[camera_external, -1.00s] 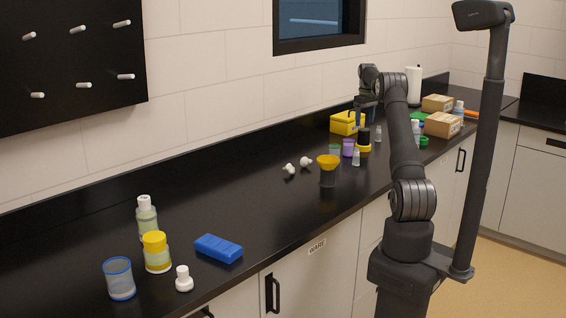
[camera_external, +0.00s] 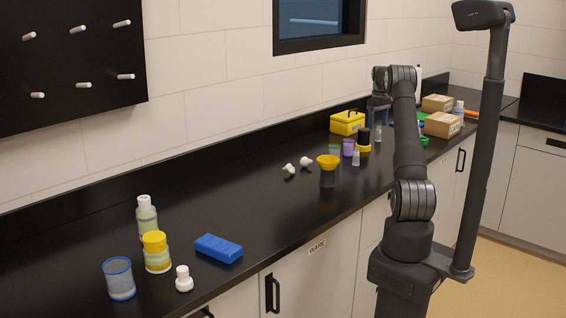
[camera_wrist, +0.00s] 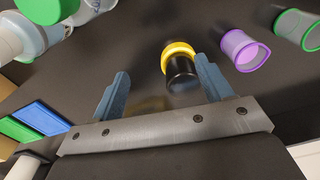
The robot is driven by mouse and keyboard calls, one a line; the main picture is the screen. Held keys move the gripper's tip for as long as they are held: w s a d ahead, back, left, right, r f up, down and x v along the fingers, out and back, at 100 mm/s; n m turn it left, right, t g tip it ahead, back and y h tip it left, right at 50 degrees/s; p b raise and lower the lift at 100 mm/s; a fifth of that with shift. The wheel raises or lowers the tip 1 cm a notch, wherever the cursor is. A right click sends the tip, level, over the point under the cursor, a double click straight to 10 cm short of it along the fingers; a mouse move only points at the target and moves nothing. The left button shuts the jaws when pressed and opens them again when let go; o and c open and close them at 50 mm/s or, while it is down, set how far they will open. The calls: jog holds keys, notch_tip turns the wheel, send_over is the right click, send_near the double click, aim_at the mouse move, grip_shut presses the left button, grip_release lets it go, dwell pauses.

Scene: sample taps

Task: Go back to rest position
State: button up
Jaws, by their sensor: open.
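My gripper (camera_external: 378,108) hangs above the far part of the black bench, fingers down, just right of the yellow box (camera_external: 348,123). In the wrist view my gripper (camera_wrist: 162,68) has its two blue-grey fingers wide apart, with nothing held between them. A black jar with a yellow ring (camera_wrist: 181,69) shows beyond and between the fingertips, on the bench and apart from them. My arm reaches up from its base and bends at the elbow towards the bench.
A purple cup (camera_wrist: 242,50) and a green-rimmed cup (camera_wrist: 298,30) stand right of the jar in the wrist view. Cardboard boxes (camera_external: 441,124) stand behind my arm. A yellow funnel (camera_external: 328,162) stands nearer. The bench's middle stretch is mostly clear, left of the funnel.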

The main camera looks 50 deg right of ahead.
jog(key=s+d+r, duration=0.1)
jog(key=s+r, duration=0.3)
jog(key=s, duration=0.2)
jog(key=w+a+f+n, duration=0.1)
jog(key=w+a+n, duration=0.2)
jog(key=w+a, duration=0.7)
jog(key=w+a+n, duration=0.3)
jog(key=w+a, duration=0.5)
jog(key=a, duration=0.5)
jog(key=w+a+n, duration=0.2)
jog(key=a+n, duration=0.1)
jog(key=a, duration=1.2)
jog(key=w+a+f+n, duration=0.1)
jog(key=w+a+n, duration=0.2)
jog(key=a, duration=1.2)
jog(key=shift+w+f+n, duration=0.15)
jog(key=shift+w+n, duration=0.15)
